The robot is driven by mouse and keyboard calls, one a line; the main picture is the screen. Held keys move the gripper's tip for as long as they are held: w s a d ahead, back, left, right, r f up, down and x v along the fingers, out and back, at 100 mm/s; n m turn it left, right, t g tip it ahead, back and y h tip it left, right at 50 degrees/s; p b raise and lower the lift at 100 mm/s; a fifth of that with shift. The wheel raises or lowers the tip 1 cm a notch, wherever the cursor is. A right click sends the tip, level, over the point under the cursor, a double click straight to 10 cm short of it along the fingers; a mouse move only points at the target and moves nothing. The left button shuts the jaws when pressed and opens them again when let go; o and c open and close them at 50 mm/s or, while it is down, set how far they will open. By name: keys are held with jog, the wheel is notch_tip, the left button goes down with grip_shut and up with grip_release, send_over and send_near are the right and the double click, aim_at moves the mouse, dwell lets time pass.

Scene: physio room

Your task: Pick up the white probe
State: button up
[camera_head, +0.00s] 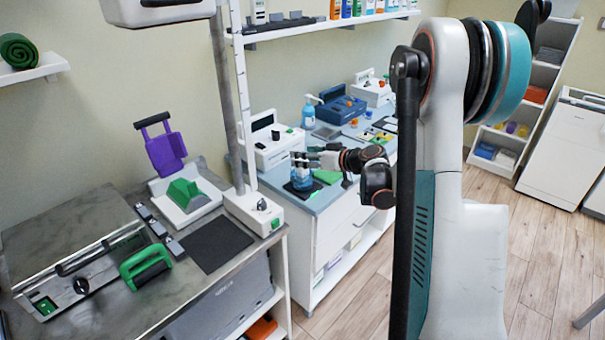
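My gripper (305,158) reaches in from the right over the near end of the blue-grey counter (326,199). Its fingers point left and are small in view; I cannot tell whether they are open or shut. A small blue holder-like piece (301,181) stands on a dark pad directly below the fingertips. Something pale shows at its top, close to the fingers. It may be the white probe, but the fingers and the small size keep me from telling. I cannot tell whether the gripper touches it.
A white device (274,152) stands left of my gripper, and a green pad (327,177) lies beside the blue piece. A blue bottle (309,113) and a blue device (341,107) stand farther back. A grey column (224,90) rises from the left table.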

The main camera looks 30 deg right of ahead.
aim_at(302, 170)
jog(key=s+d+f+n+t+b, duration=0.1)
jog(key=s+d+f+t, duration=0.2)
jog(key=s+d+f, duration=0.35)
jog(key=shift+n+t+y, duration=0.3)
jog(key=shift+n+y, duration=0.2)
jog(key=b+x, duration=0.1)
jog(key=x, duration=0.3)
jog(key=b+x, duration=0.1)
jog(key=x, duration=0.4)
jog(key=f+b+x, duration=0.1)
jog(key=x, duration=0.3)
jog(key=shift+w+d+b, duration=0.2)
jog(key=shift+w+b, duration=0.15)
jog(key=shift+b, duration=0.05)
jog(key=shift+w+a+r, duration=0.1)
jog(key=shift+w+r, duration=0.05)
jog(key=shift+w, duration=0.35)
jog(key=shift+c, duration=0.6)
jog(key=c, duration=1.1)
jog(key=shift+r, duration=0.15)
